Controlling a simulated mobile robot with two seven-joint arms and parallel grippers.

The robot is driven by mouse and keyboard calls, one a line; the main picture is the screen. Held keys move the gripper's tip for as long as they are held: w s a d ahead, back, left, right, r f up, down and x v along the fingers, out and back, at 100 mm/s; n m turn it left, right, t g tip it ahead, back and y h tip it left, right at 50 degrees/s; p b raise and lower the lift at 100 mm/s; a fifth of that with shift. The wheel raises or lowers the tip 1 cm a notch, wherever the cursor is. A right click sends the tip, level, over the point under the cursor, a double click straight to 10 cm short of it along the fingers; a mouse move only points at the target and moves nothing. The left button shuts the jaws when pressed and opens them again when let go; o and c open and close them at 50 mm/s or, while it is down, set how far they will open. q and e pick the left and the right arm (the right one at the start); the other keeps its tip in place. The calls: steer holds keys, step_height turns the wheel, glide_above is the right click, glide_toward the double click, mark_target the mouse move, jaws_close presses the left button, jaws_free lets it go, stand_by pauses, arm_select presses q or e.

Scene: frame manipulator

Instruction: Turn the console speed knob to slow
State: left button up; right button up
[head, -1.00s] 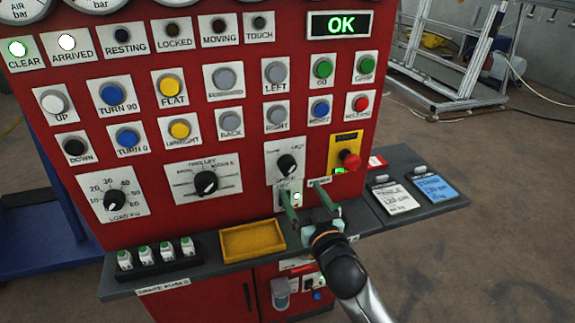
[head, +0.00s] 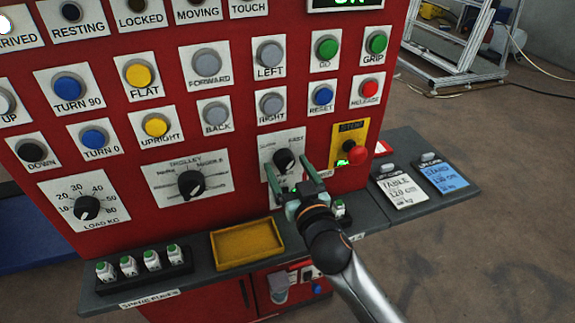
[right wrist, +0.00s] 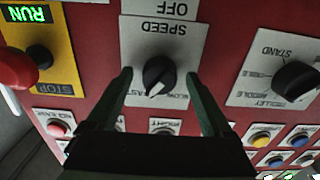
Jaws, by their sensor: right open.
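The black speed knob (head: 284,160) sits on a white plate on the red console, with a fast label at its upper right. The right wrist view shows the knob (right wrist: 158,75) upside down, with a white mark on its lower part. I cannot tell exactly which label the mark points at. My right gripper (head: 291,177) is open in front of the knob's plate. In the right wrist view its two green fingers stand on either side of the knob, with gaps between. My left gripper is not in view.
The red stop button (head: 357,155) on its yellow plate is close to the right of the knob. The trolley knob (head: 191,184) is to the left. Push buttons, such as the grey right button (head: 271,103), are above. A yellow tray (head: 247,244) lies on the ledge below.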

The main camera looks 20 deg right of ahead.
jaws_close()
stand_by(0.6)
steer(key=n+p, duration=0.1)
steer(key=n, duration=0.1)
steer(key=shift+r+n, duration=0.1)
steer(key=shift+n, duration=0.3)
steer(key=n+p, duration=0.2)
steer(key=n, duration=0.1)
steer(key=shift+n, duration=0.3)
steer(key=n+p, duration=0.1)
steer(key=n, duration=0.2)
steer(key=shift+d+n, duration=0.1)
steer(key=shift+n, duration=0.2)
steer(key=shift+n+p, duration=0.6)
steer(key=shift+n, duration=1.3)
